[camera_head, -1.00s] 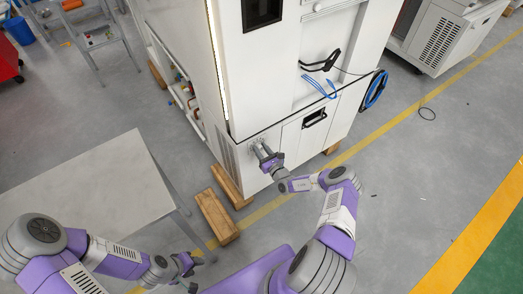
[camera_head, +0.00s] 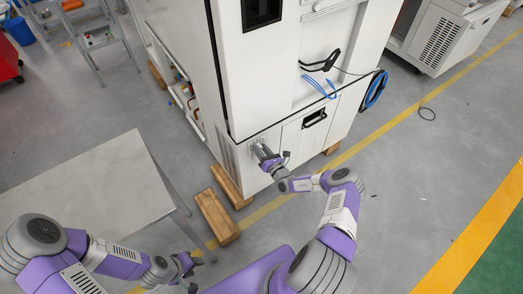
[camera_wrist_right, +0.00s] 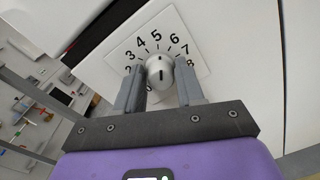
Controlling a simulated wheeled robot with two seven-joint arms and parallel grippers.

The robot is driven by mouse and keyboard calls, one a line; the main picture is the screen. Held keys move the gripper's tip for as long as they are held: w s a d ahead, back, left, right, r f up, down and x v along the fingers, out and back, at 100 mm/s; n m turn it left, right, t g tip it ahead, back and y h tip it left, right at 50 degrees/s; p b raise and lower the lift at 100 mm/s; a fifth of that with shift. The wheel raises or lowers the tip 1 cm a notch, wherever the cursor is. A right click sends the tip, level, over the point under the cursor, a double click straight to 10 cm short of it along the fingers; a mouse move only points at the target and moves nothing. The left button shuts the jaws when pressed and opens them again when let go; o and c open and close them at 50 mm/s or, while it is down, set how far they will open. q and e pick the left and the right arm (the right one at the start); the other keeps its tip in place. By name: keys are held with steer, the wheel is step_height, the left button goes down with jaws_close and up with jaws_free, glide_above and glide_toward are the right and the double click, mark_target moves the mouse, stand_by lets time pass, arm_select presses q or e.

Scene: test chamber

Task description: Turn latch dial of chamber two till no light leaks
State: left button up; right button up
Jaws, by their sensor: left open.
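The chamber (camera_head: 275,75) is a tall white cabinet; the seam along its front left edge (camera_head: 218,75) shows dark, with no bright strip. The latch dial is a round silver knob (camera_wrist_right: 160,68) on a white numbered plate (camera_wrist_right: 125,57) in the right wrist view. A dark line on its face stands about upright, roughly toward the 5. My right gripper (camera_wrist_right: 160,85) has one finger on each side of the knob, apparently closed on it; in the head view the gripper (camera_head: 262,152) hides the dial. My left gripper (camera_head: 190,272) is open and empty, low beside the table.
A grey table (camera_head: 95,195) stands at the left. Wooden blocks (camera_head: 217,217) lie under and before the chamber. A blue coiled hose (camera_head: 375,88) hangs on its right side. The floor to the right is mostly clear.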

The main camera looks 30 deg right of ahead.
steer(key=shift+o, duration=1.4)
steer(key=s+p, duration=0.2)
steer(key=s, duration=0.5)
steer(key=shift+s+d, duration=0.15)
steer(key=shift+s, duration=0.15)
